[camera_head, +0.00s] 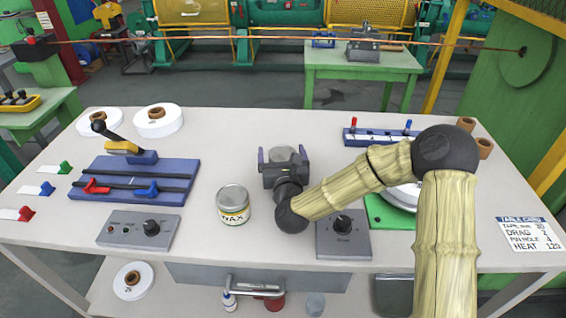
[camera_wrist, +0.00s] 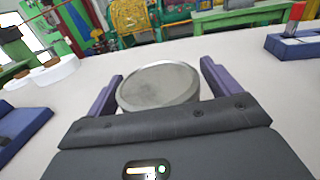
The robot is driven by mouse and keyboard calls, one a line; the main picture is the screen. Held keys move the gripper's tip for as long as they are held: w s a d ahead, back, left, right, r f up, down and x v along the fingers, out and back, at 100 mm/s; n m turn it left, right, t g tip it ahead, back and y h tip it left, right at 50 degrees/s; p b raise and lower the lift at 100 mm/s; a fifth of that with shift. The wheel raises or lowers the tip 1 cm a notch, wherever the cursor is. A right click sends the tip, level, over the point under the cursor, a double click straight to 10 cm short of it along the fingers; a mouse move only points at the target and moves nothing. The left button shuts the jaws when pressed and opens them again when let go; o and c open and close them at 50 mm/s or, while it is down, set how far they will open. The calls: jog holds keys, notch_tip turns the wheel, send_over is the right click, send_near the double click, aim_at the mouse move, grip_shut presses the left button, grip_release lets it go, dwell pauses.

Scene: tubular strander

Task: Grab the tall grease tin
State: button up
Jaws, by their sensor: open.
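A round tin with a grey metal lid (camera_head: 285,153) stands on the table just beyond my gripper (camera_head: 283,157). Its lid also shows in the wrist view (camera_wrist: 158,86), between the two purple fingers of my gripper (camera_wrist: 162,70). The fingers are apart, one on each side of the tin, with a gap seen at the right finger. The tin's side and any label are hidden by my gripper, so I cannot read what it is. A second tin (camera_head: 233,206), cream with a label reading WAX, stands to the left of my gripper.
A blue lever fixture (camera_head: 135,180) stands at left, with a grey control box (camera_head: 139,230) before it. Another grey box (camera_head: 343,234) sits under my arm. A blue rack (camera_head: 380,137), a green plate (camera_head: 388,213) and a card (camera_head: 531,233) are at right. White rolls stand at the back left.

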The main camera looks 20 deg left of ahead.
aim_at(282, 149)
jog(key=c, duration=1.3)
jog(key=shift+o, duration=0.2)
jog(key=shift+r, duration=0.1)
notch_tip(282, 149, up, 10)
jog(key=shift+f+p, duration=0.1)
jog(key=shift+p, duration=0.65)
